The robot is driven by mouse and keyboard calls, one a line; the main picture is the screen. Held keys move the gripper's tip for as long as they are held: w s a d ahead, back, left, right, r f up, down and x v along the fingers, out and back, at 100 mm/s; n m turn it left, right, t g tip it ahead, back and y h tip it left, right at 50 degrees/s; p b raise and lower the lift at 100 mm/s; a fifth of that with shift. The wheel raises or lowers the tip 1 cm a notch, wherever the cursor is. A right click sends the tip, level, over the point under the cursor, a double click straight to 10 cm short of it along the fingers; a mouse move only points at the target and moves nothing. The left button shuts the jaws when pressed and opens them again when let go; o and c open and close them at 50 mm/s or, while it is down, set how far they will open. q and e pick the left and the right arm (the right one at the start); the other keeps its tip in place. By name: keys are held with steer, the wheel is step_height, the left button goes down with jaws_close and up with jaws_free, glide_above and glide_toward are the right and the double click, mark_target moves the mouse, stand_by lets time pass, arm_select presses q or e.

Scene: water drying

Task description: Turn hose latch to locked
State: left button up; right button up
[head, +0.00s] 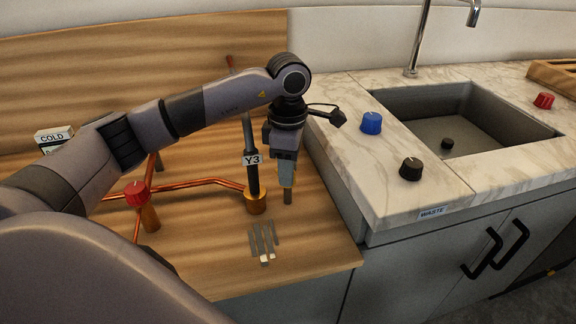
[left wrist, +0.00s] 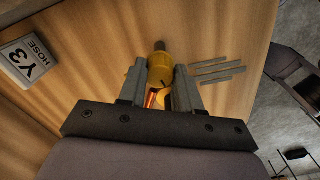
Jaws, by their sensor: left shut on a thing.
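The hose (head: 252,165), a dark upright tube with a Y3 tag (head: 252,159), stands in a brass fitting (head: 256,202) on the wooden counter. My left gripper (head: 288,196) points down just right of the fitting. In the left wrist view, my left gripper's fingers (left wrist: 160,88) are closed on a yellow brass part (left wrist: 160,72) of the hose fitting. An orange-red piece (left wrist: 151,100) shows below it between the fingers. I cannot make out the latch as a separate part or tell its turn position. My right gripper is not in view.
Copper pipes (head: 195,185) with a red knob (head: 136,190) lie left of the fitting. Grey slats (head: 262,240) are in front. The marble counter (head: 345,165) with blue (head: 371,123) and black (head: 411,168) knobs and a sink (head: 440,115) is at right.

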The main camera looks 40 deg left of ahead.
arm_select(q)
steer(key=n, duration=0.4)
steer(key=shift+n, duration=0.3)
steer(key=n+p, duration=0.1)
steer(key=n, duration=0.2)
steer(key=shift+r+n, duration=0.1)
steer(key=shift+n, duration=0.3)
steer(key=n, duration=0.2)
steer(key=shift+n, duration=0.3)
steer(key=n+p, duration=0.1)
steer(key=n, duration=0.1)
steer(key=shift+w+a+n, duration=0.1)
steer(key=shift+n, duration=1.1)
steer(key=o, duration=1)
steer(key=shift+o, duration=0.2)
